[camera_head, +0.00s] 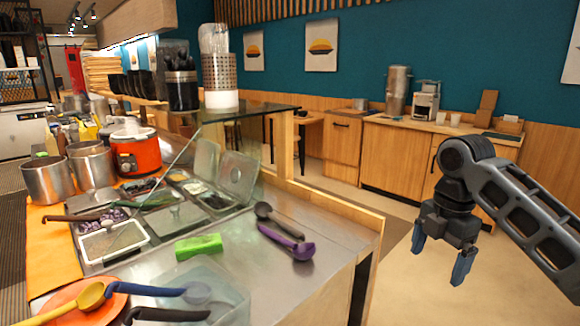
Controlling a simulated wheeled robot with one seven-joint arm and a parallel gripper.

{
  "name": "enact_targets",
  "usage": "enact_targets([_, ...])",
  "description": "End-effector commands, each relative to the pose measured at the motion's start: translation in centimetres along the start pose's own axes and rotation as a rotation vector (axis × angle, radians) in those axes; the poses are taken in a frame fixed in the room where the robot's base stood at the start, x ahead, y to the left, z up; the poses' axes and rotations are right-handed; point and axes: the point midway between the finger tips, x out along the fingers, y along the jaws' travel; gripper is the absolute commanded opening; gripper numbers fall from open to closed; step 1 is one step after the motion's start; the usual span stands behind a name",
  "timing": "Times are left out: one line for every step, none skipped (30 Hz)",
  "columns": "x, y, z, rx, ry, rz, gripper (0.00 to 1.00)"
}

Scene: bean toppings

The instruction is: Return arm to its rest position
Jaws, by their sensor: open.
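My gripper (439,257) hangs at the right, fingers pointing down and spread apart, with nothing between them. It is over the floor, to the right of the steel counter (335,235) and apart from it. My grey arm comes in from the right edge of the view and bends at a round joint above the gripper.
The counter's right end has a wooden edge. On it lie a purple ladle (287,243), a black ladle (278,216) and a green block (198,245). Topping bins and an orange cooker (136,155) stand left. Wooden cabinets (395,155) line the back wall; floor between is clear.

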Motion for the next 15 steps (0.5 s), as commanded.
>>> enact_targets([0.3,0.2,-0.5,0.000,0.006,0.008,0.94])
enact_targets([0.5,0.3,-0.7,0.002,0.009,0.014,0.94])
enact_targets([0.7,0.4,-0.9,0.005,0.014,0.020,0.94])
enact_targets([0.9,0.5,-1.1,0.007,0.018,0.026,0.94])
enact_targets([1.1,0.5,-1.3,0.010,0.022,0.031,0.94])
enact_targets([1.3,0.7,-1.6,0.014,0.027,0.038,0.94])
enact_targets([1.4,0.7,-1.8,0.017,0.030,0.045,0.94])
enact_targets([1.6,0.9,-2.1,0.021,0.035,0.052,0.94])
enact_targets([2.0,1.0,-2.5,0.026,0.043,0.061,0.94])
enact_targets([2.2,1.1,-2.8,0.030,0.048,0.068,0.94])
enact_targets([2.4,1.2,-3.0,0.034,0.052,0.077,0.94])
enact_targets([2.8,1.4,-3.6,0.041,0.062,0.090,0.94])
enact_targets([3.1,1.5,-4.0,0.048,0.069,0.099,0.94])
enact_targets([3.4,1.6,-4.4,0.054,0.077,0.109,0.94])
enact_targets([3.9,1.8,-5.0,0.063,0.089,0.125,0.94])
